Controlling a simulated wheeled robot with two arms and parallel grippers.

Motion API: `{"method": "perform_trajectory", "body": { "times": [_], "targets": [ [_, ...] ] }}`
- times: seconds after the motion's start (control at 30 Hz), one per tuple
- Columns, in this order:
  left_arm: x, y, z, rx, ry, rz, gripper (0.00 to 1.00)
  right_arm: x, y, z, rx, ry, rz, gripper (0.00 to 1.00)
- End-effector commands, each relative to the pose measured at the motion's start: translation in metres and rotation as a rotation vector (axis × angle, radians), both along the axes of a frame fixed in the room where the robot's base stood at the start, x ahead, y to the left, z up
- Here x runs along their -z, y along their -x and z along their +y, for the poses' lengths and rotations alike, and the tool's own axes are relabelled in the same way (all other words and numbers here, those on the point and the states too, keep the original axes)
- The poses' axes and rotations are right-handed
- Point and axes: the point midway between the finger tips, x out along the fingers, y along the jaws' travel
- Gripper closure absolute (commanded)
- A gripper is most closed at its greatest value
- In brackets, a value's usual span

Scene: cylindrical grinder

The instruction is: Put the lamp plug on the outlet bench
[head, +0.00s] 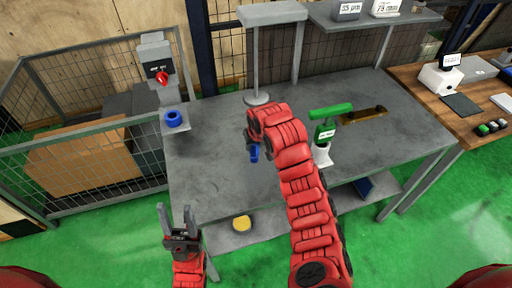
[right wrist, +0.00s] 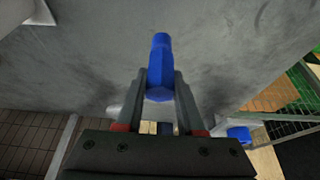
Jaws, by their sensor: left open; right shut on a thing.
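The blue plug (head: 254,153) is in my right gripper, over the middle of the grey metal bench (head: 215,170). In the right wrist view the plug (right wrist: 160,62) stands out between the two fingers of my right gripper (right wrist: 160,78), which are shut on it. The plug's narrow end points away from the gripper. I cannot tell whether it touches the bench top. My left gripper (head: 176,208) is open and empty, in front of the bench's near left corner.
A blue ring-like part (head: 174,118) sits on a grey ledge at the bench's left, below a box with a red knob (head: 162,78). A grey stand (head: 258,98) is behind. The bench's left front is clear.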

Motion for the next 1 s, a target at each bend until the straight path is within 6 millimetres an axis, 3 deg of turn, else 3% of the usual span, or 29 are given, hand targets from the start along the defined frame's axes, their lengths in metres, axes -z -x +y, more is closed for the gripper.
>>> {"method": "perform_trajectory", "body": {
  "times": [0.23, 0.43, 0.83, 0.87, 1.0],
  "targets": [
    [-0.008, 0.0, 0.0, 0.0, 0.0, 0.0, 0.5, 0.0, -0.008, -0.004, 0.0, 0.0, 0.0, 1.0],
    [-0.027, 0.0, 0.0, 0.0, 0.0, 0.0, 0.5, 0.029, -0.006, -0.004, -0.001, 0.001, 0.003, 1.0],
    [-0.022, 0.0, 0.0, 0.0, 0.0, 0.0, 0.5, 0.04, -0.008, -0.005, 0.001, 0.0, -0.002, 1.0],
    [-0.023, 0.0, 0.0, 0.0, 0.0, 0.0, 0.5, 0.039, -0.008, -0.005, 0.001, 0.0, -0.002, 0.59],
    [-0.023, 0.0, 0.0, 0.0, 0.0, 0.0, 0.5, 0.039, -0.008, -0.004, 0.001, 0.0, -0.002, 0.34]
  ]
}}
